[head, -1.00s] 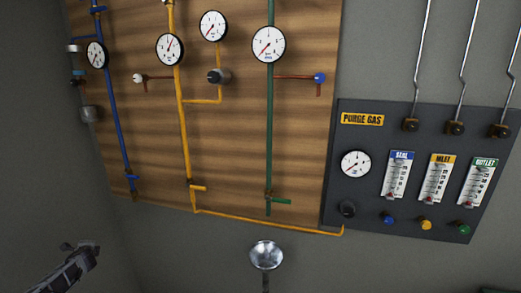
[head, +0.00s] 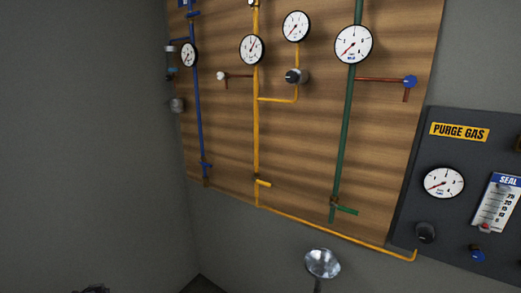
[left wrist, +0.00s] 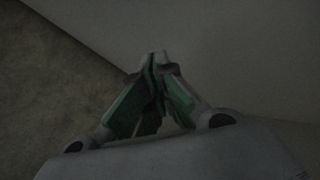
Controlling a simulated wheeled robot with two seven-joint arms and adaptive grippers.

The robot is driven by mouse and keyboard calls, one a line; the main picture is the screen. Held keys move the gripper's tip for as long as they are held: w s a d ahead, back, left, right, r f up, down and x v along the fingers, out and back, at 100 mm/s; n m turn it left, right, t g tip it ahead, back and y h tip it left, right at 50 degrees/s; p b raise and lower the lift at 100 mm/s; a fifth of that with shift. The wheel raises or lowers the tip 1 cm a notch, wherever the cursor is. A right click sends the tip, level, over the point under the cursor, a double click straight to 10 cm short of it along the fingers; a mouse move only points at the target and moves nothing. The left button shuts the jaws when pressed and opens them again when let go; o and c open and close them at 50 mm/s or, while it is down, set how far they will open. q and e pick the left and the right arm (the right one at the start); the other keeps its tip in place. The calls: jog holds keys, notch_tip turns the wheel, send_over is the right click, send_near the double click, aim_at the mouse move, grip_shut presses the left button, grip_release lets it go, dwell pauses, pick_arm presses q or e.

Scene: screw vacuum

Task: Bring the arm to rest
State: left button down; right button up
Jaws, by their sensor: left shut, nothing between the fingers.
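My left gripper (left wrist: 159,60) shows in the left wrist view, with its two green-sided fingers meeting at the tips. It is shut and holds nothing. Below and around it are only a dim floor and a pale surface, and it touches neither that I can see. In the head view only a small dark piece of what looks like my left arm or gripper (head: 92,289) shows at the bottom edge. My right gripper is in neither view.
A wooden panel (head: 310,120) carries blue, yellow and green pipes with gauges. A dark purge gas panel (head: 460,195) is at the right. A round metal bowl-shaped piece (head: 322,263) stands below the wood. The grey wall (head: 80,130) at left is bare.

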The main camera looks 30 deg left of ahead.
pick_arm(q)
jog(key=s+f, duration=0.1)
jog(key=s, duration=0.5)
jog(key=s+d+f+n+g+h, duration=0.1)
jog(key=s+d+f+h, duration=0.15)
jog(key=d+f, duration=0.95)
jog(key=s+d+f+n+g+h, duration=0.1)
jog(key=s+d+f+h, duration=0.15)
jog(key=d+f, duration=0.95)
jog(key=s+d+f+h, duration=0.1)
jog(key=d+f, duration=0.1)
jog(key=d, duration=1.2)
jog(key=s+d+f+n+h, duration=0.1)
jog(key=d+f, duration=0.1)
jog(key=d, duration=1.3)
jog(key=s+d+f+n+h, duration=0.1)
jog(key=d+f+h, duration=0.1)
jog(key=d, duration=1.3)
jog(key=shift+s+f, duration=0.35)
jog(key=shift+f, duration=0.15)
